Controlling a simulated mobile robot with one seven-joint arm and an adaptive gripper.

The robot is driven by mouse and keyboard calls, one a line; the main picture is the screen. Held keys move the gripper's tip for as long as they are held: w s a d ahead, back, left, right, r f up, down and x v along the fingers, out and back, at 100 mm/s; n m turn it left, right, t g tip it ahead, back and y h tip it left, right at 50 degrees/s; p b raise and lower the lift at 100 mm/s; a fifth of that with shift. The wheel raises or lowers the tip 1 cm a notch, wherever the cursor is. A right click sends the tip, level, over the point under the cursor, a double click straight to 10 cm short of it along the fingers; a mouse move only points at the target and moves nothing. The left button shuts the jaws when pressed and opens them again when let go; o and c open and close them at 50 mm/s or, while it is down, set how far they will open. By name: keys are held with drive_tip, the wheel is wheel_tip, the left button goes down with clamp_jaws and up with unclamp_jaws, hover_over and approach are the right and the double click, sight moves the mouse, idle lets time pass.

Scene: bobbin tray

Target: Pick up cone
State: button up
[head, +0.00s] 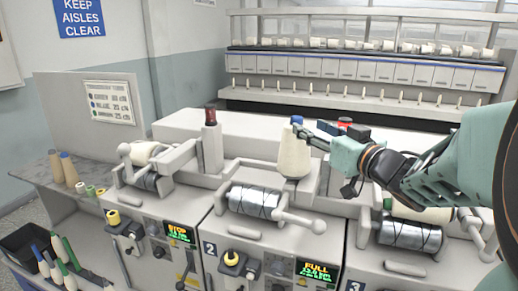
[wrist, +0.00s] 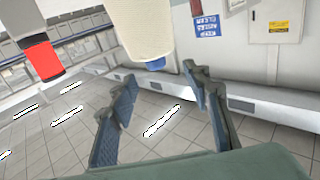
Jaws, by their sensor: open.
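A cream cone of yarn (head: 293,157) with a blue tip stands upright on the middle winding unit in the head view. In the wrist view the cream cone (wrist: 142,32) fills the top centre, partly cut off by the frame. My gripper (head: 308,133) comes in from the right, its fingers close to the cone's upper part in the head view. In the wrist view my gripper (wrist: 158,80) is open, with floor showing between the blue-padded fingers. The cone appears beyond the fingertips; I cannot tell whether any finger touches it.
A red cylinder (wrist: 42,60) shows at the wrist view's left. Winding drums (head: 254,202) and machine housings lie below.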

sight(300, 119)
drive_tip(key=x, duration=0.8)
drive_tip(key=shift+w+d+r+p, duration=0.2)
drive_tip(key=shift+w+d+p, duration=0.1)
drive_tip(key=shift+p, duration=0.1)
drive_tip(key=shift+c, duration=0.6)
clamp_jaws()
